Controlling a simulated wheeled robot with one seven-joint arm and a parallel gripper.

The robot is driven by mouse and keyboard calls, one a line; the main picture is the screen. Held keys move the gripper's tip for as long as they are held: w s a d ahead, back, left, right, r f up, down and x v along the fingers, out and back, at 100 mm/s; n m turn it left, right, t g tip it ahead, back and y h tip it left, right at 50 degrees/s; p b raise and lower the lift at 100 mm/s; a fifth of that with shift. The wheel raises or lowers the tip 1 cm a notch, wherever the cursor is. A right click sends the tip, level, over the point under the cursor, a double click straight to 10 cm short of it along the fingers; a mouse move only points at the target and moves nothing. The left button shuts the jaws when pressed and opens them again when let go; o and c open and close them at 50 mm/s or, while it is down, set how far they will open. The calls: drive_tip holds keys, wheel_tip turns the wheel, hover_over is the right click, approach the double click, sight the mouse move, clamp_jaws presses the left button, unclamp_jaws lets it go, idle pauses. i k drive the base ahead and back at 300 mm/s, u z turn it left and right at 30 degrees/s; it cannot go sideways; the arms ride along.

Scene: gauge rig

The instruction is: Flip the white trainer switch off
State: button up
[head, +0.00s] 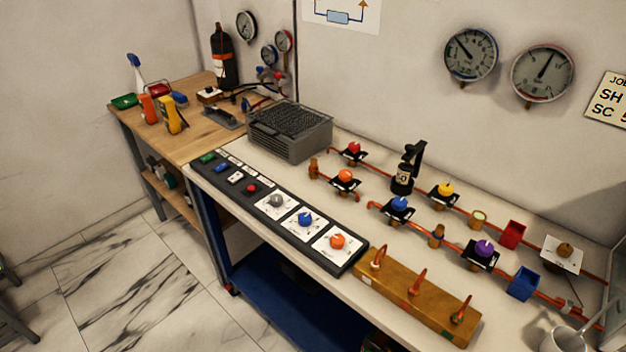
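A long black trainer panel (268,218) lies along the front edge of the workbench. Near its far left end is a row of small switches: a green one (208,158), a blue one (221,168) and a white one (235,177). The white switch is small and shows dark marks; I cannot tell which way it is set. A red button (251,188) sits just to its right. My gripper is not in view.
Grey, blue and orange knobs (338,241) continue along the panel. A grey ventilated box (290,132) stands behind the switches. Copper pipes with valves run behind. The marble floor (120,280) in front is clear.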

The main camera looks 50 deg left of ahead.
sight(237, 176)
drive_tip(key=u, duration=2.95)
drive_tip(key=k, duration=0.65)
drive_tip(key=u, duration=0.95)
drive_tip(key=i, duration=1.7)
drive_tip(key=z, duration=1.05)
drive_tip(key=i, duration=0.75)
drive_tip(key=z, duration=0.75)
